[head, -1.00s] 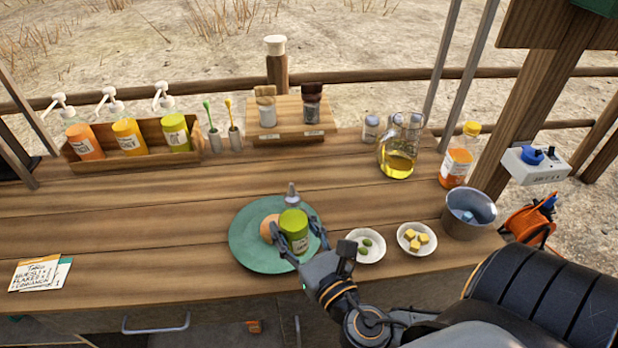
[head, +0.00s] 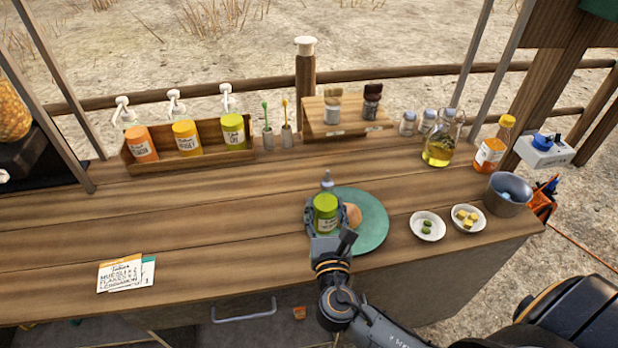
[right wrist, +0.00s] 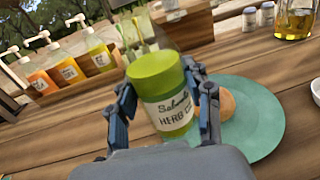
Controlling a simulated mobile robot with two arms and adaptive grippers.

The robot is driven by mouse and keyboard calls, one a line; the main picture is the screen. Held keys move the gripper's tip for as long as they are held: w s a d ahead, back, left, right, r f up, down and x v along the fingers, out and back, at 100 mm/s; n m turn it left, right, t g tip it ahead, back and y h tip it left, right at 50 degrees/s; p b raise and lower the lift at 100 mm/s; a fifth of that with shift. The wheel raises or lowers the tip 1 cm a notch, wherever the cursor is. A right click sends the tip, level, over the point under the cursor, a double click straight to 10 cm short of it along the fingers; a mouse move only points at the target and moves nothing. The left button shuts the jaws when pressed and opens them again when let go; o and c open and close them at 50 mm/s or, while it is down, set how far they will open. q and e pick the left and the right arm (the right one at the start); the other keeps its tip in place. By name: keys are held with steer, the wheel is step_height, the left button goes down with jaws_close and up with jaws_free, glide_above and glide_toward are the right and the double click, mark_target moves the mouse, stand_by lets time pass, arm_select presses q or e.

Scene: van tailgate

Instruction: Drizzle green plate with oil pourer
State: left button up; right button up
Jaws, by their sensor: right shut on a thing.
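The green plate (head: 374,226) lies on the wooden counter with a round orange-brown bun (head: 354,214) on it. My right gripper (head: 326,216) is shut on a green bottle (head: 326,208) with a grey spout on top, at the plate's left edge. The bottle looks about upright in the head view. In the right wrist view the bottle (right wrist: 163,92) sits between both fingers, its label partly reading "HERB", with the plate (right wrist: 262,125) to its right. I cannot tell the bottle's height above the counter. A glass cruet of yellow oil (head: 438,150) stands at the back right. My left gripper is out of view.
A wooden rack (head: 190,158) of pump bottles stands at the back left. A small bowl of green pieces (head: 427,233), a bowl of yellow cubes (head: 468,225) and a metal pail (head: 508,205) stand right of the plate. Cards (head: 125,273) lie front left; the left-middle counter is clear.

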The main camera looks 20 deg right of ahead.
arm_select(q)
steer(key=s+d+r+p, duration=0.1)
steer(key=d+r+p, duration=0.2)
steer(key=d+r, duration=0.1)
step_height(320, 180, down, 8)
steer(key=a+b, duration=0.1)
steer(key=b, duration=0.8)
arm_select(e)
steer(key=w+m+g, duration=0.1)
steer(key=w+m, duration=0.1)
steer(key=m, duration=0.2)
steer(key=w+a+f+m+g+y, duration=0.1)
steer(key=w+m, duration=0.1)
steer(key=m, duration=0.3)
steer(key=w+a+f+m+g+y, duration=0.1)
steer(key=w+m, duration=0.1)
steer(key=m, duration=0.3)
steer(key=shift+w+f, duration=0.25)
steer(key=shift+w, duration=0.15)
arm_select(q)
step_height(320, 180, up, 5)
steer(key=p, duration=0.5)
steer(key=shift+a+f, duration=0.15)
arm_select(e)
steer(key=m+y, duration=0.1)
steer(key=m, duration=0.1)
steer(key=r+m+y, duration=0.1)
steer(key=m, duration=0.1)
steer(key=shift+r+t+y, duration=0.2)
steer(key=shift+t+y, duration=0.1)
